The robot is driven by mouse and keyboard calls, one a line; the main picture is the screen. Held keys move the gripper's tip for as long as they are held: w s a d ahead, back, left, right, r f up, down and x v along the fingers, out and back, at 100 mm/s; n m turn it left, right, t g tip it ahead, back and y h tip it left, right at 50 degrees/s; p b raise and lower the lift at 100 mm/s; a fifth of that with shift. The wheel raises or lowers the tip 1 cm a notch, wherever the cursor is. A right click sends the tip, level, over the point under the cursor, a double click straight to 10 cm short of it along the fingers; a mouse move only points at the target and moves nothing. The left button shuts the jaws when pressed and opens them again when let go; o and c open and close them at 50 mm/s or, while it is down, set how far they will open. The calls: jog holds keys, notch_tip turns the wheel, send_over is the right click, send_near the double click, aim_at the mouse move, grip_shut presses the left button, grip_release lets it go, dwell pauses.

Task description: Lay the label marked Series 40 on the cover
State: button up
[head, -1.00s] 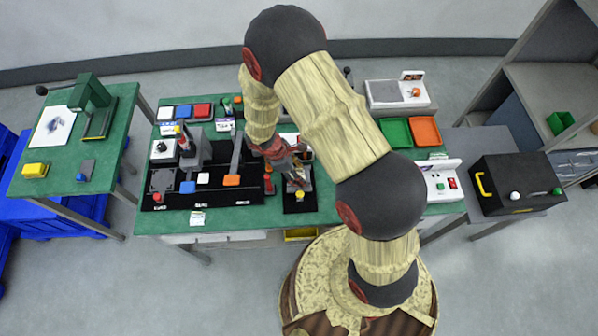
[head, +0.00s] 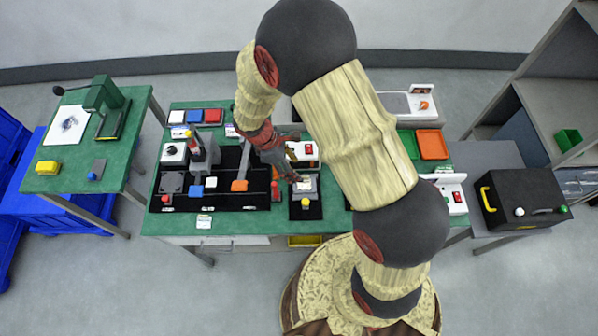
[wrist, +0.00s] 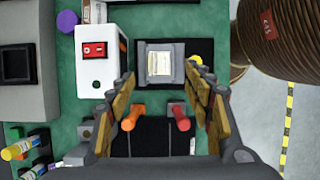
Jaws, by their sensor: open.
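A pale, printed label-like piece (wrist: 165,66) lies on top of a grey block (wrist: 146,48) in the wrist view; its print is too small to read. I cannot tell whether this block is the cover. In the head view the grey block (head: 308,193) stands on a black mat near the front of the green bench, with a yellow knob in front. My gripper (head: 292,177) is just above and beside it. In the wrist view my gripper (wrist: 167,88) is open, its two fingers apart, with nothing between the tips. The piece lies beyond the fingertips.
A white box with a red switch (wrist: 94,50) stands close beside the block. Orange (wrist: 134,112) and red (wrist: 178,117) handled parts lie near the fingers. Green (head: 407,146) and orange (head: 431,145) trays are at the bench's right. A black case (head: 520,200) stands farther right.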

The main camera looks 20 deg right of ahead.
notch_tip(320, 180, up, 20)
jog(key=s+d+m+t+y, duration=0.2)
jog(key=m, duration=0.5)
jog(key=s+d+r+m+t+y, duration=0.2)
jog(key=s+r+m+t, duration=0.3)
jog(key=s+r, duration=0.8)
jog(key=r+m, duration=0.2)
jog(key=shift+s+m, duration=0.15)
jog(key=shift+m, duration=0.25)
jog(key=shift+f, duration=0.1)
notch_tip(320, 180, down, 10)
jog(key=b, duration=1)
